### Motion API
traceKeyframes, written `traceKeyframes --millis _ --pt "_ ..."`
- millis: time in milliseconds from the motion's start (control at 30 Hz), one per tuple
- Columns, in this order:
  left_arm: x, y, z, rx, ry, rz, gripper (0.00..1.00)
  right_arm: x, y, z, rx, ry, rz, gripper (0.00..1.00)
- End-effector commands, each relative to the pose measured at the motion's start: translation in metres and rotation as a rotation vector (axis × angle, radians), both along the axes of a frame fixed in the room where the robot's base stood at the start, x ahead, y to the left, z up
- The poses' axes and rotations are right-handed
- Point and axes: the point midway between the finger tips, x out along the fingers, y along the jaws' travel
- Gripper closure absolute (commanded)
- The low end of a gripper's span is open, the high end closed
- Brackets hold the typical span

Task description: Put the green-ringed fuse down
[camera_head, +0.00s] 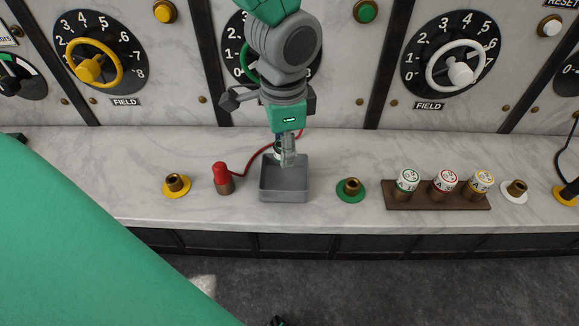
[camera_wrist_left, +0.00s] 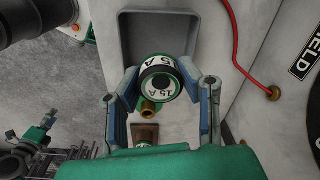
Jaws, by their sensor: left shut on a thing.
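My left gripper (camera_head: 287,160) reaches down over the grey tray (camera_head: 284,196) on the marble ledge. It is shut on the green-ringed fuse, a white and dark cylinder marked 15 A. The fuse (camera_wrist_left: 160,80) shows between the two fingers in the left wrist view, with the tray (camera_wrist_left: 126,35) behind it. In the head view the fuse is mostly hidden by the fingers near the tray's back wall. I cannot tell whether it touches the tray floor. The visible part of the tray is empty.
A red-capped plug (camera_head: 222,178) with a red cable and a yellow socket (camera_head: 176,186) stand left of the tray. A green socket (camera_head: 351,190) and a brown rack (camera_head: 437,205) with three capped fuses stand right. Dial panels rise behind.

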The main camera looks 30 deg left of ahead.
Motion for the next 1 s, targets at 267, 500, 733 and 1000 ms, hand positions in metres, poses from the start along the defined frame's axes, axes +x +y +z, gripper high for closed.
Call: traceKeyframes --millis 267,500,733,1000 --pt "0.002 0.0 -0.029 0.001 0.004 -0.001 1.0 0.0 0.0 -0.005 0.0 0.0 0.0 0.6" --pt "0.002 0.0 -0.059 0.001 0.002 -0.001 1.0 0.0 0.0 -0.009 0.0 0.0 0.0 0.6" --pt "0.002 0.0 -0.058 0.0 0.0 0.0 1.0 0.0 0.0 -0.009 0.0 0.0 0.0 0.6" --pt "0.002 0.0 -0.06 -0.001 0.001 0.0 0.6 0.0 0.0 -0.009 0.0 0.0 0.0 0.6"
